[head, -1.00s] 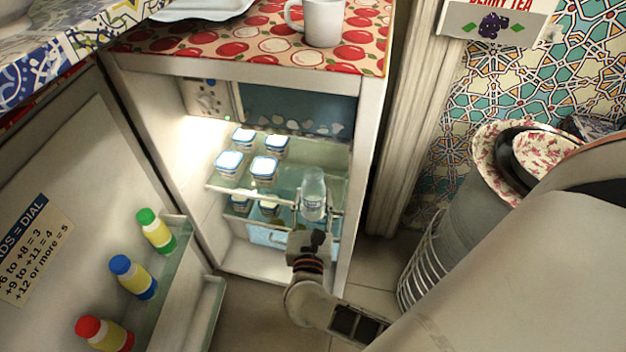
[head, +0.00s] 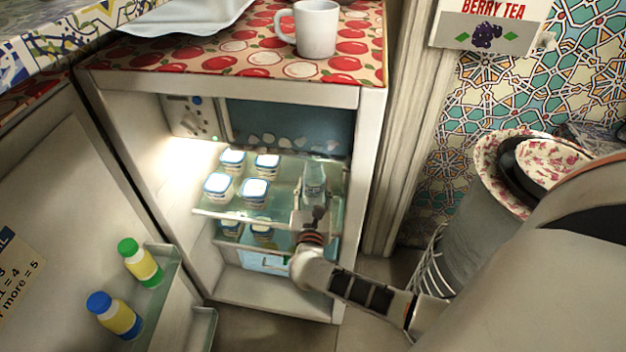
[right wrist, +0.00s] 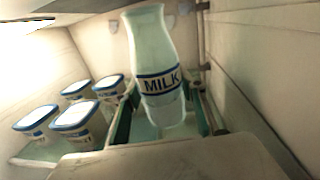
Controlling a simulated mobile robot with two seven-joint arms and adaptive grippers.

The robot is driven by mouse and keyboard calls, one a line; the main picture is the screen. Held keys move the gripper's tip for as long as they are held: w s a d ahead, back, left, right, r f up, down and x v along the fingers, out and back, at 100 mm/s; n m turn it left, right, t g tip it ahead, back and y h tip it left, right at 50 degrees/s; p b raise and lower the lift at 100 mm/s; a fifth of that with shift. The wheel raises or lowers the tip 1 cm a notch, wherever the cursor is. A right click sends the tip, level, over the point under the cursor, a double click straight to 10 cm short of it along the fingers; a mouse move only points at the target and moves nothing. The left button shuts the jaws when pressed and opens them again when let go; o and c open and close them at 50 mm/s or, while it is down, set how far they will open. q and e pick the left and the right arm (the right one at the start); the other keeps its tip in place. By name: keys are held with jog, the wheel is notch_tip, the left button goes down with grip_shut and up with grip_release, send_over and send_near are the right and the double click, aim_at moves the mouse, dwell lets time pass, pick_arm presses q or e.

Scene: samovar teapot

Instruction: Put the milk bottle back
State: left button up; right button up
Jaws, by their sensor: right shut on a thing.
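The milk bottle (head: 315,178), clear glass with a blue-and-white MILK label, is inside the open fridge, at the right side of the upper glass shelf (head: 285,212). It also shows large in the right wrist view (right wrist: 157,58), where it leans slightly. My right gripper (head: 313,196) reaches in from the front and is shut on the bottle, one finger on each side of its lower part. Whether its base touches the shelf is hidden by the gripper. My left gripper is not in view.
Several blue-lidded tubs (head: 253,192) stand on the shelf left of the bottle; more sit below. The open fridge door (head: 60,215) holds coloured bottles (head: 140,262) at left. The fridge's right wall (head: 360,180) is close to my gripper. A mug (head: 316,30) stands on top.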

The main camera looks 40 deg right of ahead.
aim_at(314, 190)
jog(key=x, duration=0.2)
jog(key=shift+w+d, duration=0.2)
jog(key=shift+w, duration=0.05)
notch_tip(314, 190, down, 4)
jog(key=shift+r+b, duration=0.1)
jog(key=shift+b, duration=0.6)
jog(key=shift+r, duration=0.15)
jog(key=shift+f, duration=0.3)
jog(key=o, duration=1.4)
jog(key=shift+c, duration=0.2)
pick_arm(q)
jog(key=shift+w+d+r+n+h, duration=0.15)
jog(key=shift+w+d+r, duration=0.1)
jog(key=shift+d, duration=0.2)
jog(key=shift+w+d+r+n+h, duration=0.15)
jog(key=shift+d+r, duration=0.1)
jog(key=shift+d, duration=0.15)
pick_arm(e)
jog(key=shift+r, duration=0.1)
